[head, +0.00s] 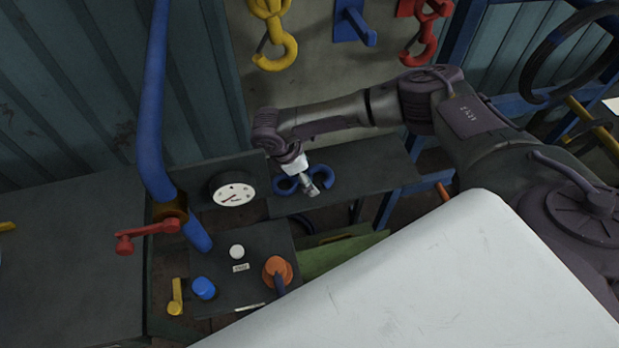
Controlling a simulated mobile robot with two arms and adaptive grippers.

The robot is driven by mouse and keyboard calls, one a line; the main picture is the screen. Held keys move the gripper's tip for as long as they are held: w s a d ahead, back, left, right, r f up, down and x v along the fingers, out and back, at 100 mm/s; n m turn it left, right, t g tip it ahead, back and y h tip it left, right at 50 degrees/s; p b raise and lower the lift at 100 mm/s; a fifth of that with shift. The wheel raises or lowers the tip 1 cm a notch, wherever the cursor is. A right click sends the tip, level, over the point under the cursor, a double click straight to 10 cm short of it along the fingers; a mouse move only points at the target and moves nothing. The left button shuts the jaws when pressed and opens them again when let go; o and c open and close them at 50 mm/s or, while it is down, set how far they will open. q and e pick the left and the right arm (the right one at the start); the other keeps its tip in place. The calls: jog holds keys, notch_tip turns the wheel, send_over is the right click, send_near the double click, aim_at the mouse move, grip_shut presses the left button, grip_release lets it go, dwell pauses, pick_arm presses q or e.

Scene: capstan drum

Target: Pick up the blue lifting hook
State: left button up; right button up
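The blue lifting hook (284,187) lies on the dark shelf (375,165) in the middle of the head view. Its curved ends show on both sides of my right gripper, and its middle is hidden behind the gripper. My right gripper (311,189) is over the hook, pointing down at it. I cannot tell whether its fingers touch the hook or whether they are open or shut. My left gripper is not in view.
Yellow (275,35) and red (424,30) hooks hang on the back wall, with an empty blue bracket (353,22) between them. A round gauge (234,194) and a blue pipe (152,110) stand left of the shelf. A panel with knobs (240,270) is in front.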

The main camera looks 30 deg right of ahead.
aim_at(317, 175)
jog(key=c, duration=1.3)
jog(key=shift+r, duration=0.1)
jog(key=shift+c, duration=0.2)
jog(key=shift+w+r+b, duration=0.1)
jog(key=shift+r+b, duration=0.35)
jog(key=shift+r, duration=0.15)
notch_tip(317, 175, up, 3)
jog(key=shift+d+f+b, duration=0.1)
jog(key=shift+d+b, duration=0.05)
jog(key=shift+b, duration=0.55)
jog(key=s+d+r+b, duration=0.3)
jog(key=s+d+r, duration=0.3)
jog(key=s, duration=0.3)
jog(key=shift+s+d+r, duration=0.25)
jog(key=shift+s+r, duration=0.15)
jog(key=shift+r, duration=0.1)
